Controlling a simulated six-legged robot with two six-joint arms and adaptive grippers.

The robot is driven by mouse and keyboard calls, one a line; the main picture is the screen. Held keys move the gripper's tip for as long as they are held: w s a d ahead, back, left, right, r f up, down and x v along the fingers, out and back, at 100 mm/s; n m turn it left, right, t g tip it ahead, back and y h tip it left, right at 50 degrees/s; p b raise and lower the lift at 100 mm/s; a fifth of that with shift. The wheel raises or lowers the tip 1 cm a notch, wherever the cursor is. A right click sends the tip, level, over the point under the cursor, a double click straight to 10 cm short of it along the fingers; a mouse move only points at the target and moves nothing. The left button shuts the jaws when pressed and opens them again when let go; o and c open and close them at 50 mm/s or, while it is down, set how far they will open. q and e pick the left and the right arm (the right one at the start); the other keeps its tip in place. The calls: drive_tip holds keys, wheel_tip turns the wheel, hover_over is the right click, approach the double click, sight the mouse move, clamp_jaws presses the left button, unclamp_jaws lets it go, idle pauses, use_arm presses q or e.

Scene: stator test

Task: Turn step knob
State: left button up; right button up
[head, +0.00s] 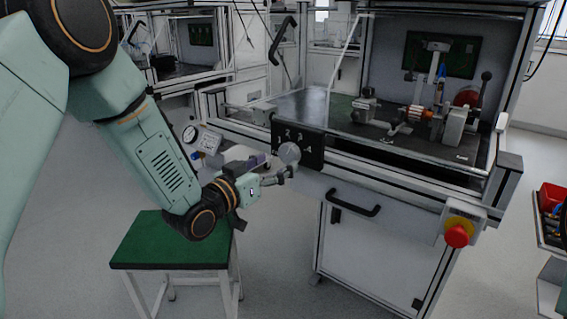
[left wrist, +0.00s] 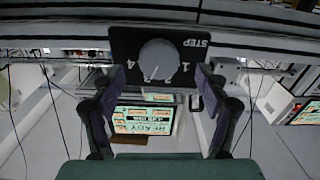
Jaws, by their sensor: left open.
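The step knob (head: 289,153) is a round grey dial on a black panel (head: 314,150) with white numbers, at the front left of the test bench. In the left wrist view the knob (left wrist: 158,60) shows upside down, with the word STEP beside it; a small mark near its lower edge is too faint to read surely. My left gripper (head: 278,176) is at the knob, just below it in the head view. In the left wrist view its open fingers (left wrist: 159,80) stand on either side of the knob, with visible gaps. My right gripper is not in view.
The bench (head: 385,215) has a black handle (head: 352,203) and a red emergency button (head: 457,235) on its front. A green-topped stool (head: 170,240) stands under my left arm. A lit screen (left wrist: 145,120) shows beyond the fingers.

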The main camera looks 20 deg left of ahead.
sight(287, 156)
use_arm(q)
drive_tip(key=shift+w+d+f, duration=0.15)
drive_tip(key=shift+w, duration=0.25)
drive_tip(key=shift+w+d+f, duration=0.1)
drive_tip(key=shift+w+d, duration=0.05)
drive_tip(key=shift+w, duration=0.25)
drive_tip(key=shift+w+d+r, duration=0.1)
drive_tip(key=shift+w+d, duration=0.05)
drive_tip(key=shift+w, duration=0.2)
drive_tip(key=shift+w+d+r+b, duration=0.15)
drive_tip(key=shift+r+b, duration=0.05)
drive_tip(key=shift+b, duration=0.15)
drive_tip(key=shift+w+f, duration=0.15)
drive_tip(key=shift+w, duration=0.1)
drive_tip(key=shift+s, duration=0.15)
drive_tip(key=c, duration=1.2)
drive_tip(key=shift+r+n+p, duration=0.2)
drive_tip(key=shift+n+p, duration=1.4)
drive_tip(key=shift+n, duration=0.2)
drive_tip(key=n+p, duration=0.2)
drive_tip(key=n, duration=0.2)
drive_tip(key=shift+n+p, duration=0.3)
drive_tip(key=shift+p, duration=0.1)
drive_tip(key=n+p, duration=0.2)
drive_tip(key=n, duration=0.3)
drive_tip(key=shift+d+p, duration=0.1)
drive_tip(key=shift+p, duration=0.2)
drive_tip(key=n+p, duration=0.1)
drive_tip(key=n, duration=0.3)
drive_tip(key=shift+n, duration=0.4)
